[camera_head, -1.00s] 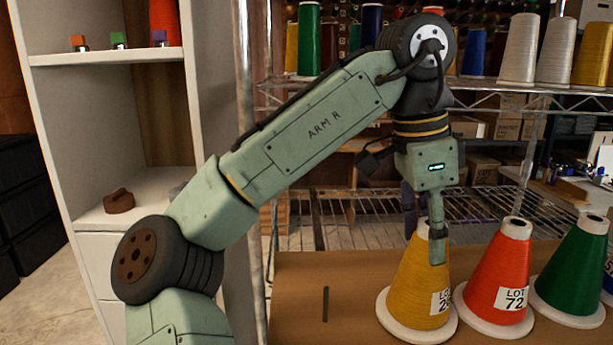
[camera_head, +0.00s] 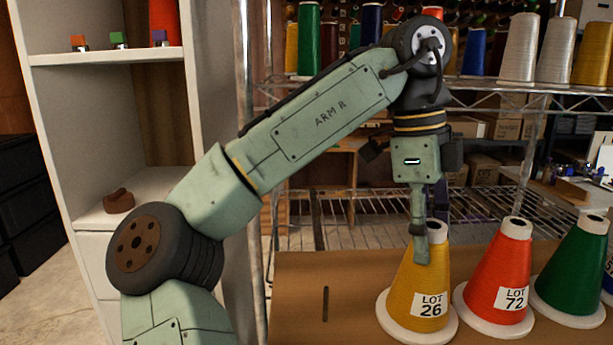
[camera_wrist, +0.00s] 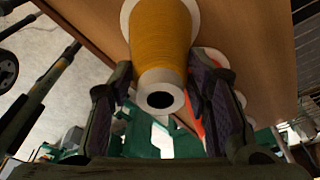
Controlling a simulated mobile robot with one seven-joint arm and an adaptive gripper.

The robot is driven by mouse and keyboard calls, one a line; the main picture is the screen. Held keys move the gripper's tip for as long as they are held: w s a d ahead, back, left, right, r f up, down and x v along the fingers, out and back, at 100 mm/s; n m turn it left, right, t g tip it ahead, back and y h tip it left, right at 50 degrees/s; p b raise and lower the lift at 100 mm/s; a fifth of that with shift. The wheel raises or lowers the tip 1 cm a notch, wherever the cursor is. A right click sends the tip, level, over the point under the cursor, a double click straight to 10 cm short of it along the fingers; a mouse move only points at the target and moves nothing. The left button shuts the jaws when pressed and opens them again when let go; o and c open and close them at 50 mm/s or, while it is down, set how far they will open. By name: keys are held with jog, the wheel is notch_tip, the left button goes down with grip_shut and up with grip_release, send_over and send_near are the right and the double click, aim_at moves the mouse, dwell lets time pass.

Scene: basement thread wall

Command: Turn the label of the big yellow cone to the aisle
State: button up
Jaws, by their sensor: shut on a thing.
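The big yellow cone (camera_head: 411,291) stands upright on its white base on the brown board. Its white label, reading LOT 26 (camera_head: 431,305), faces the head camera, a little right of the cone's middle. My gripper (camera_head: 428,238) points down over the cone and is shut on its upper part. In the wrist view the yellow cone (camera_wrist: 162,35) sits between the two dark fingers (camera_wrist: 165,95), with its hollow white tip toward the camera. The far finger is mostly hidden in the head view.
A red cone labelled LOT 72 (camera_head: 499,270) stands close on the right, then a green cone (camera_head: 575,265). The brown board (camera_head: 300,290) is clear to the left apart from a dark slot. A wire shelf with cones (camera_head: 510,85) is behind.

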jog(key=shift+f, duration=0.15)
jog(key=o, duration=1.3)
jog(key=shift+c, duration=0.2)
